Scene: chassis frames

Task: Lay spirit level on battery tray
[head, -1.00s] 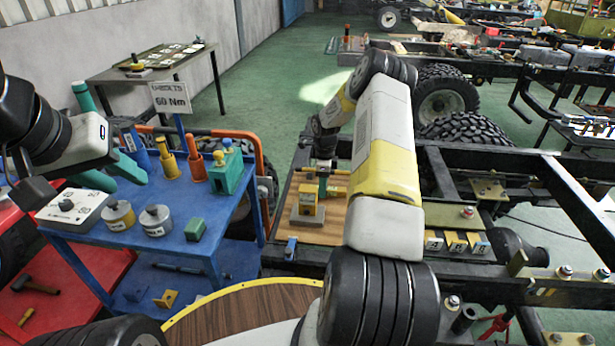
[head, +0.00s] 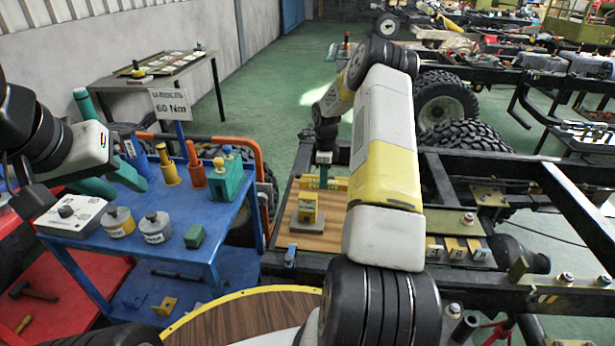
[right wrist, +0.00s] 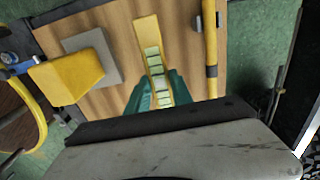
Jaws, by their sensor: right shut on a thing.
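The spirit level (right wrist: 149,42) is a narrow yellow bar with a row of pale green segments. In the right wrist view it runs up from between the green fingers of my right gripper (right wrist: 158,95), which is shut on it. The wood-coloured battery tray (right wrist: 120,25) lies beneath; whether the level touches it I cannot tell. In the head view my right gripper (head: 323,175) is above the tray (head: 305,240), behind a yellow block, and the level is hard to make out. My left gripper (head: 120,185) has its green fingers apart and empty over the blue cart.
A yellow block on a grey base (head: 308,207) stands on the tray, close left of the level in the wrist view. A yellow bar (right wrist: 210,45) runs along the tray's other side. Black chassis rails surround the tray. The blue cart (head: 225,215) holds tools and weights.

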